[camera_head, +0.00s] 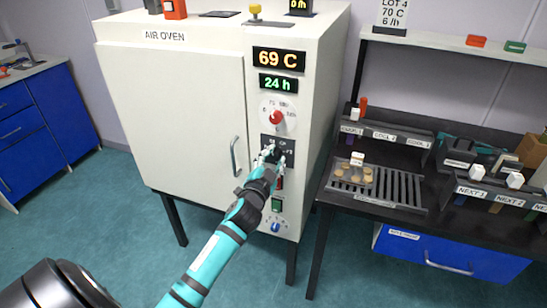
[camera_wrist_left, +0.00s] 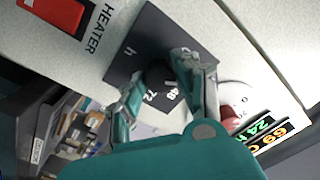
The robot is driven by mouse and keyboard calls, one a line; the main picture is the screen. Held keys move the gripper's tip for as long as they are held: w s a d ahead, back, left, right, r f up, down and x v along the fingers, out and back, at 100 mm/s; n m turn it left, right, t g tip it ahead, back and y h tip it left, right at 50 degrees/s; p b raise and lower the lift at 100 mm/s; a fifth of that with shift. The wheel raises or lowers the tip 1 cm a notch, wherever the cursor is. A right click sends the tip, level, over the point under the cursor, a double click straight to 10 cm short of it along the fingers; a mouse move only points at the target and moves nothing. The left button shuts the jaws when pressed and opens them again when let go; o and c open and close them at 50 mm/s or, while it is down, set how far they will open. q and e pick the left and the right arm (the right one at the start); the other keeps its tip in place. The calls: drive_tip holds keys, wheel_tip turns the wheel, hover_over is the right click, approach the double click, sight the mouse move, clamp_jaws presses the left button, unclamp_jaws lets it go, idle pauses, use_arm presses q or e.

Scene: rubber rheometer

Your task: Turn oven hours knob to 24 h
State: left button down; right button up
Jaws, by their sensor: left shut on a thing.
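The white air oven (camera_head: 175,80) stands in the middle of the head view. Its green display (camera_head: 278,84) reads 24 h. The black hours knob (camera_wrist_left: 157,76) sits on a dark square dial plate (camera_wrist_left: 122,65) with white marks, 48 and 72 among them. My left gripper (camera_head: 271,158) is at this plate, below the red temperature knob (camera_head: 276,118). In the left wrist view its fingers (camera_wrist_left: 160,80) are on either side of the hours knob, shut on it. The fingers partly cover the knob and plate, so I cannot read the pointer. My right gripper is not in view.
An orange display (camera_head: 278,60) reads 69 C. The red heater switch (camera_wrist_left: 60,12) is close to the dial plate. A blue knob (camera_head: 275,226) is lower on the panel. The oven door handle (camera_head: 235,155) is left of my gripper. A dark bench (camera_head: 455,225) with racks stands at right.

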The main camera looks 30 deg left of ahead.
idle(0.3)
use_arm(q)
drive_tip(key=c, duration=1)
unclamp_jaws()
drive_tip(key=shift+o, duration=0.2)
drive_tip(key=shift+s, duration=0.1)
drive_tip(key=v, duration=1.2)
